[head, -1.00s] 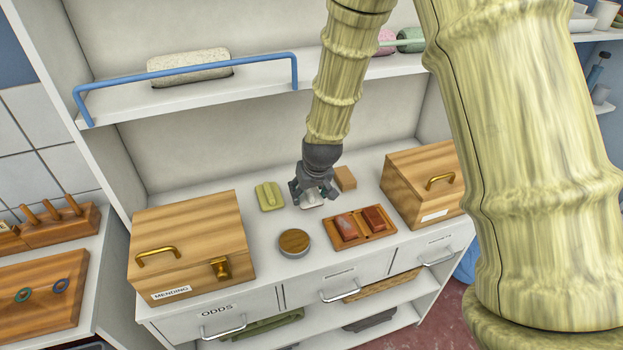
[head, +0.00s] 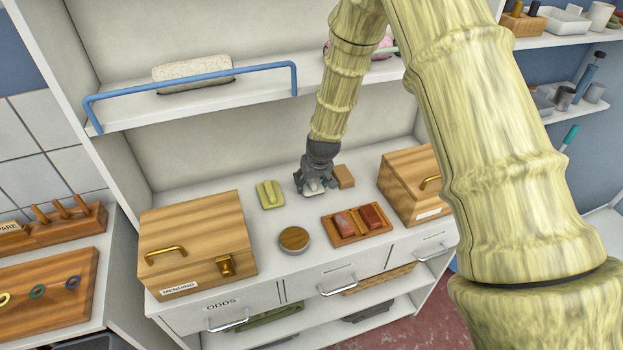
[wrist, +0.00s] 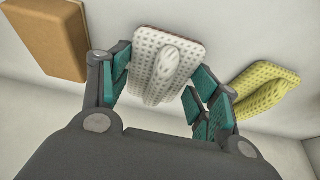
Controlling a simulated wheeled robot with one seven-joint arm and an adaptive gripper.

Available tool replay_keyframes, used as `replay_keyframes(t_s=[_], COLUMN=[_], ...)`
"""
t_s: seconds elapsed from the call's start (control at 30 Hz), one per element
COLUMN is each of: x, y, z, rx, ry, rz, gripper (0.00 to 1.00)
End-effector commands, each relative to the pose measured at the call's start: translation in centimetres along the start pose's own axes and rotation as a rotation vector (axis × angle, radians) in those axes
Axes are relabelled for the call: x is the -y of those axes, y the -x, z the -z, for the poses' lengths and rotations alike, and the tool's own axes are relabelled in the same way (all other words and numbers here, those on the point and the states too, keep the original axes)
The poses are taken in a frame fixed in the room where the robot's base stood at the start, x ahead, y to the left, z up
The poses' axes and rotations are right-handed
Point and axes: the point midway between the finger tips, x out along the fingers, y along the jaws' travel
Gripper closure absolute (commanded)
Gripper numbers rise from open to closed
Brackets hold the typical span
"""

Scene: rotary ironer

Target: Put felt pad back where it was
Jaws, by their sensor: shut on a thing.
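A pale, dotted pad with a raised ridge along its top, which I take for the felt pad (wrist: 186,48), is in my gripper (wrist: 160,88). In the wrist view the green-padded fingers stand either side of the ridge. In the head view my gripper (head: 314,180) points down at the middle of the white counter, and a pale bit of the pad (head: 314,189) shows under it. The rest of the pad is hidden there. I cannot tell whether it touches the counter.
A yellow-green ridged pad (head: 270,194) lies left of my gripper, a tan block (head: 343,176) close on its right. In front are a round wood-topped tin (head: 294,240) and a wooden tray (head: 342,237) with two reddish blocks. Wooden boxes (head: 196,240) (head: 408,193) flank them; a blue-railed shelf (head: 200,107) is above.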

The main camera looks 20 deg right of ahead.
Motion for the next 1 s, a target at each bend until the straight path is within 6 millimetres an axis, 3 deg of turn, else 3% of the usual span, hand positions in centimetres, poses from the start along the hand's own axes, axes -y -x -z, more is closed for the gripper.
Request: replay_keyframes(t_s=[0.43,0.47,0.57,1.0], x=[-0.01,-0.01,-0.01,-0.01], y=[-0.62,-0.55,-0.52,-0.13], z=[-0.25,-0.22,-0.21,-0.09], rx=[-0.001,-0.001,-0.001,-0.001], ry=[0.001,0.001,0.001,0.001], rz=[0.000,0.000,0.000,-0.001], gripper=[0.61,0.35,0.17,0.17])
